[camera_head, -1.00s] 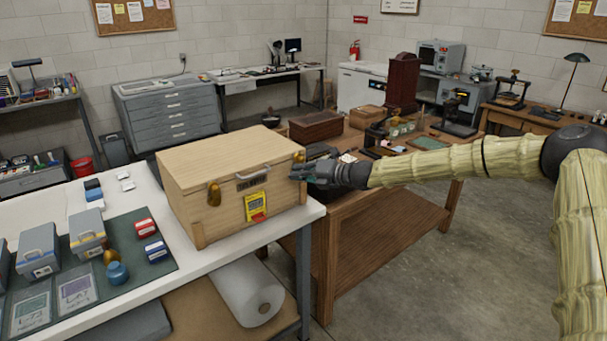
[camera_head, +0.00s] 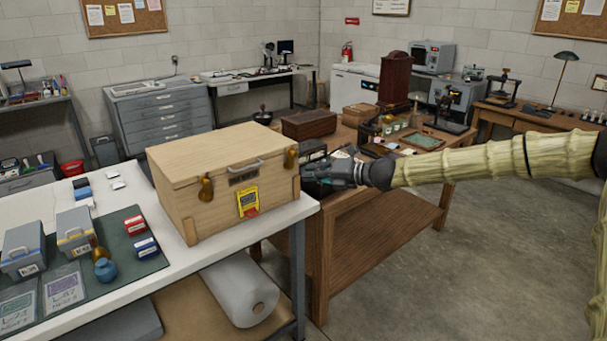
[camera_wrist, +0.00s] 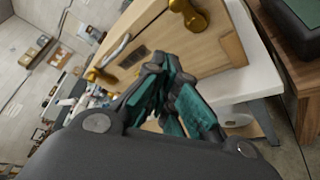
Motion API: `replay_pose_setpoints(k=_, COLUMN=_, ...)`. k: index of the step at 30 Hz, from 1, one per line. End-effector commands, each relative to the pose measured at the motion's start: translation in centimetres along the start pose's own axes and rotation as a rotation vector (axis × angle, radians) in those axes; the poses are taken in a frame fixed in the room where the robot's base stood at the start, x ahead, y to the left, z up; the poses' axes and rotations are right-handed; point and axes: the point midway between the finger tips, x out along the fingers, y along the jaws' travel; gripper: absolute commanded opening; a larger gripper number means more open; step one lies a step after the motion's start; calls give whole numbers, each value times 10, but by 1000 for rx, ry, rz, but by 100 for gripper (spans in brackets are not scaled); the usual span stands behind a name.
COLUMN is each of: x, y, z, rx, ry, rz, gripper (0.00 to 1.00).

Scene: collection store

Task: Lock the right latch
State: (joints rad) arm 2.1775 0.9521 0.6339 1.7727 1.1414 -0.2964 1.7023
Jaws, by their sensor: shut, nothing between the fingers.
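A pale wooden chest (camera_head: 225,155) with a closed lid stands on the white table. Its right latch (camera_head: 291,157), a brass piece, is at the front's upper right; it appears large at the top of the wrist view (camera_wrist: 188,14). The left latch (camera_head: 206,188) hangs on the front's left side and shows smaller in the wrist view (camera_wrist: 98,76). A metal handle (camera_head: 247,163) lies between them. My gripper (camera_head: 304,180) is shut and empty, just right of and below the right latch in the head view. Its closed fingers (camera_wrist: 155,70) look apart from the latch in the wrist view.
A yellow label (camera_head: 248,202) is on the chest's front. A wooden table (camera_head: 355,215) with equipment stands behind my gripper. Open floor lies at the right.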

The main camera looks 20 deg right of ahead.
Motion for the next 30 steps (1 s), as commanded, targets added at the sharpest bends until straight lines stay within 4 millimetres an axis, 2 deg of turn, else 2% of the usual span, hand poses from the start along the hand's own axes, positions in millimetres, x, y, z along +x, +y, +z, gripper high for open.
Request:
replay_pose_setpoints(k=7, x=-9, y=0, z=0, rx=-1, ry=1, rz=0, gripper=0)
replay_pose_setpoints(k=22, x=-7, y=-2, z=-5, rx=-9, ry=8, rz=-6, gripper=0)
replay_pose_setpoints(k=26, x=4, y=-17, z=-34, rx=-76, ry=61, rz=-47, gripper=0)
replay_pose_setpoints(k=29, x=16, y=-38, z=-77, rx=-182, ry=142, rz=-104, gripper=0)
replay_pose_setpoints(k=30, x=21, y=-48, z=-98, rx=-235, ry=183, rz=-126, gripper=0)
